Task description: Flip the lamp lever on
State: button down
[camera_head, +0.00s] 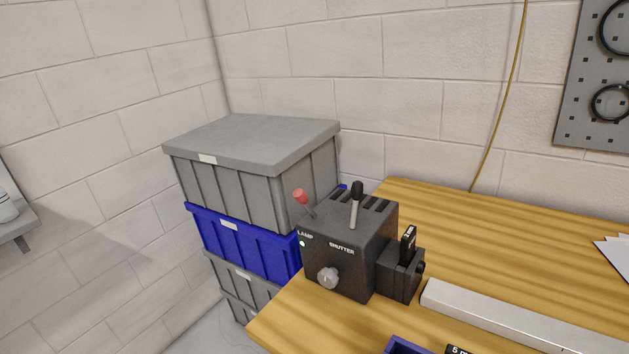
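A dark grey control box (343,262) stands at the left end of the wooden bench. The lamp lever (302,199) has a red knob and rises from the left of its top, tilted up and to the left, above the label "LAMP". A second lever (356,205) with a black knob stands nearly upright to its right, above the label "SHUTTER". A small white dot (302,243) shows below the LAMP label. A grey round knob (328,278) is on the front face. My gripper is not in view.
Stacked grey (252,160) and blue (243,245) crates stand left of the bench, close behind the box. A long pale metal bar (520,318) lies on the wooden bench (480,235). A blue tray edge (408,346) shows at the bottom. A yellow cable (500,95) hangs on the wall.

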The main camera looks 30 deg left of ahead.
aim_at(300, 195)
jog(key=i, duration=0.85)
jog(key=z, duration=0.05)
